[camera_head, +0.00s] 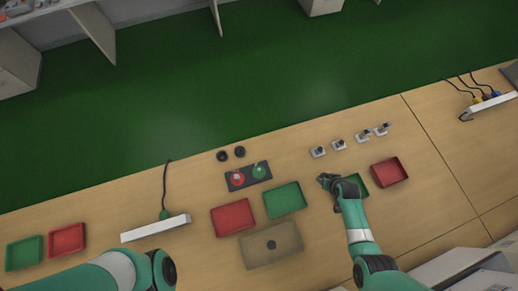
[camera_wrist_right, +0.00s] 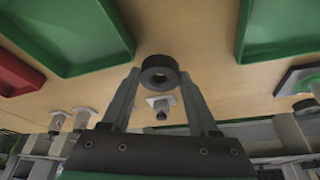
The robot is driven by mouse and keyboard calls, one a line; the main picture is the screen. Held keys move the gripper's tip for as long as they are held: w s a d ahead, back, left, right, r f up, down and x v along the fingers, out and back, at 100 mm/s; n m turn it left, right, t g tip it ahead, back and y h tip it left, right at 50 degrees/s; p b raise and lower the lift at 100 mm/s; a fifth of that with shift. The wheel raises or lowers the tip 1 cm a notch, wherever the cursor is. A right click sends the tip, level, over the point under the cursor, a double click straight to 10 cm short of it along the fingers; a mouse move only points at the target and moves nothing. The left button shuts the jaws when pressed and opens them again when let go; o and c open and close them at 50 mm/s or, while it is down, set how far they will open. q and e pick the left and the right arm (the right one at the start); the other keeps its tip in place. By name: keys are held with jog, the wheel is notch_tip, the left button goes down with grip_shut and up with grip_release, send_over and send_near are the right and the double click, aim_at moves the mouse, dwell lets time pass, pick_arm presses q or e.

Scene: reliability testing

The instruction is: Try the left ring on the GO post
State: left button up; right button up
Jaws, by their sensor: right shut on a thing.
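My right gripper (camera_head: 326,181) hangs over the table left of the small right green tray. In the right wrist view my right gripper (camera_wrist_right: 160,82) is shut on a black ring (camera_wrist_right: 160,64), held between its fingertips with the hole visible. The dark gauge board (camera_head: 235,187) has a red disc (camera_head: 237,179) on its left and a green disc (camera_head: 259,171) on its right, each with a small post. The board's edge also shows in the right wrist view (camera_wrist_right: 287,88). Two more black rings, left (camera_head: 222,156) and right (camera_head: 239,151), lie behind the board. My left gripper is out of view.
A red tray (camera_head: 233,217) and a green tray (camera_head: 285,200) stand in front of the board. A tan pad (camera_head: 255,257) bears a dark round spot. Several small pale fixtures (camera_head: 339,145) stand at the back right. Another red tray (camera_head: 389,172) is at the right.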

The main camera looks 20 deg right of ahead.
notch_tip(320, 180, up, 5)
jog(key=p, duration=0.4)
jog(key=shift+w+d+r+p, duration=0.1)
jog(key=shift+w+r+p, duration=0.05)
jog(key=shift+p, duration=0.15)
